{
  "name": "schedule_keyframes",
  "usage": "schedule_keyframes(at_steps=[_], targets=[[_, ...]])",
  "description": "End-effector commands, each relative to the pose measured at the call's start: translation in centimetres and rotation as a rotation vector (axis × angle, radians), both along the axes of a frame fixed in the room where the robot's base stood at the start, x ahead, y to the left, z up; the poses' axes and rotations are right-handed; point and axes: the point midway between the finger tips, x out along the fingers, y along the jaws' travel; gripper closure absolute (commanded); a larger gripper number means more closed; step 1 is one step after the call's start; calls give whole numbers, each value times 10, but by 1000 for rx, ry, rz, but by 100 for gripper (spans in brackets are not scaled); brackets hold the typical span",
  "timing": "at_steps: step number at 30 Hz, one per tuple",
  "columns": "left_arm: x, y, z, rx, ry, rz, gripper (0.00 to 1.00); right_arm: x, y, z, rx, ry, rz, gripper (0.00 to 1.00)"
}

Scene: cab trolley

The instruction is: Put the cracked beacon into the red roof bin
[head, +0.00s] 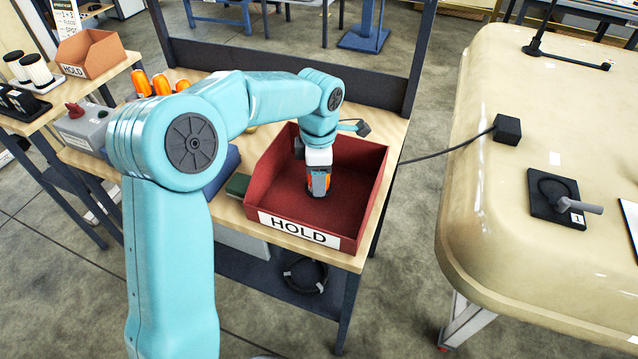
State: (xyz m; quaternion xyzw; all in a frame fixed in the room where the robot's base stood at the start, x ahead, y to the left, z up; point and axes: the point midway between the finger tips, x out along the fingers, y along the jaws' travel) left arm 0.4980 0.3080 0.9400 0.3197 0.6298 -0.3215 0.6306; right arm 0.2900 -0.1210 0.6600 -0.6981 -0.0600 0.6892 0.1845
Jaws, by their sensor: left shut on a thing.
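The red bin (262,193), with a white HOLD label on its front, stands on the wooden bench. My left arm reaches over from the left and down into this bin. My left gripper (318,192) points down inside its walls and is shut on an orange beacon (328,183). The fingers cover most of the beacon, so I cannot see a crack or tell whether it touches the bin floor. No other thing shows inside the bin. My right gripper is not in view.
The pale cab roof (500,230) at right carries a black pad (541,205) with a grey lever marked 1. Several orange beacons (160,84) stand at the bench's back left. A brown-orange HOLD bin (92,52) sits on the left bench. A dark frame rises behind the red bin.

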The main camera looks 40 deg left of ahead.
Motion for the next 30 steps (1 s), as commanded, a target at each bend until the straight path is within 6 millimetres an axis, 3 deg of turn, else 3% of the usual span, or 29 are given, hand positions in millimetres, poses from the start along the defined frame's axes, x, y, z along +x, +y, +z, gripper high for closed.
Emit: schedule_keyframes(at_steps=[5,17,18,19,30], targets=[[1,0,-26,0,4,0,84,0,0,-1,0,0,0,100],[2,0,-33,0,1,0,84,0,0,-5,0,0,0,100],[1,0,-31,0,1,0,35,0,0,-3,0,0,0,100],[1,0,-31,0,1,0,26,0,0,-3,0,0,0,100],[1,0,-25,0,1,0,23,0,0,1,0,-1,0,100]])
